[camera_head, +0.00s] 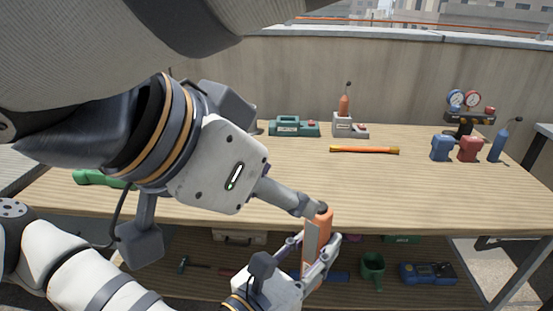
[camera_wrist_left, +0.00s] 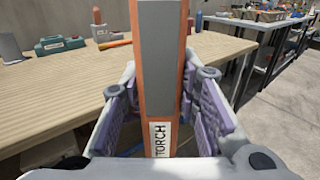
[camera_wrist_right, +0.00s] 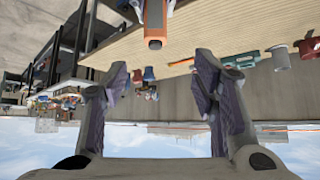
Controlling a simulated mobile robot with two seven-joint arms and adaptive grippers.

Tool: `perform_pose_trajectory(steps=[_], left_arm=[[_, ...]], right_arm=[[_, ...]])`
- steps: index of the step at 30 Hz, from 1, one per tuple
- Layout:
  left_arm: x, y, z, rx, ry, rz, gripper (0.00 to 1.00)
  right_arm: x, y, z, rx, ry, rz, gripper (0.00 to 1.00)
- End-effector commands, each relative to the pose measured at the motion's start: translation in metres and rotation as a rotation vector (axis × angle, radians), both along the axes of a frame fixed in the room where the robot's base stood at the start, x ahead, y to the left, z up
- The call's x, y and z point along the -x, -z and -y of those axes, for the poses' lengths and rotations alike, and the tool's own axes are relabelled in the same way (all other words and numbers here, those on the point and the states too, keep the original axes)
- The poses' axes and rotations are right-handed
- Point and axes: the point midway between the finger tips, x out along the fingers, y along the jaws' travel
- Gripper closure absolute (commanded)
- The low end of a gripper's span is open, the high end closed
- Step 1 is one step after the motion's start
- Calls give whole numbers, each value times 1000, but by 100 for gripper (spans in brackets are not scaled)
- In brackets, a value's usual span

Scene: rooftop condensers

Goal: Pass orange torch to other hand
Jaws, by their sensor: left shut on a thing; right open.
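The orange torch (camera_head: 317,232) has a grey panel and stands nearly upright at the table's front edge. In the left wrist view the torch (camera_wrist_left: 158,100) shows its TORCH label close to my palm. My left gripper (camera_head: 316,256), low in the head view, is shut on the torch's lower part. My right gripper (camera_head: 307,204) reaches in from above near the torch's top; its fingers are partly hidden there. In the right wrist view, which is upside down, my right gripper (camera_wrist_right: 160,80) is open and empty, with the torch (camera_wrist_right: 155,25) at the top centre between the finger lines.
On the wooden table (camera_head: 420,190) stand a teal case (camera_head: 294,127), a grey stand (camera_head: 344,126) with an orange bottle-like item, an orange bar (camera_head: 364,150), and blue and red items (camera_head: 468,149) at right.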

Motion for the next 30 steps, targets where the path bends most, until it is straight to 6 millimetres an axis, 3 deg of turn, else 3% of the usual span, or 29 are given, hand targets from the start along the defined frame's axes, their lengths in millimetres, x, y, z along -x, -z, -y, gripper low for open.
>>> perform_pose_trajectory(steps=[15, 27, 28, 30], left_arm=[[0, -1, 0, 1, 0, 2, 100], [0, -1, 0, 1, 0, 2, 100], [0, -1, 0, 1, 0, 2, 100], [0, -1, 0, 1, 0, 2, 100]], right_arm=[[-55, 73, 46, 2, -5, -5, 47], [-63, 84, 53, 1, -5, -4, 47], [-63, 84, 53, 1, -5, -4, 49], [-63, 84, 53, 1, -5, -4, 65]])
